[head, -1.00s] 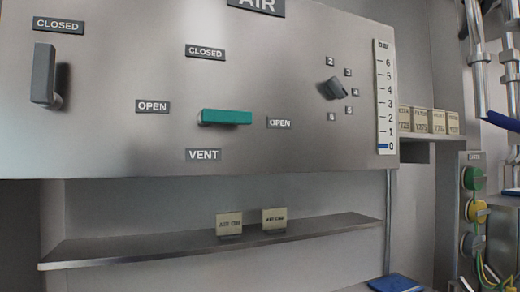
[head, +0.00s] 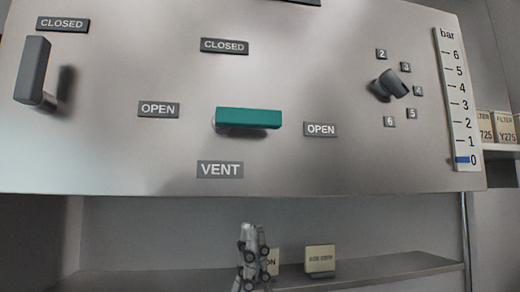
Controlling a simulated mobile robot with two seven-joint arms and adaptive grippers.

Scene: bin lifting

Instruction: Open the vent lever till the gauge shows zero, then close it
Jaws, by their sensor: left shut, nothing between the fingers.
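The green vent lever (head: 248,118) lies horizontal on the grey panel, its handle pointing right toward the right OPEN label (head: 320,129). The CLOSED label (head: 224,46) is above it and the VENT label (head: 220,170) below. The gauge (head: 456,100) is a white vertical bar scale at the panel's right edge; its blue mark sits at 0. My left gripper (head: 250,232) is shut and empty, below the panel and the VENT label, in front of the shelf, apart from the lever. My right gripper is not in view.
A dark grey lever (head: 33,72) stands upright under another CLOSED label at the left. A dark knob (head: 388,86) with numbered positions is right of the vent lever. A shelf (head: 380,268) below carries small cards (head: 320,258). The space before the panel is clear.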

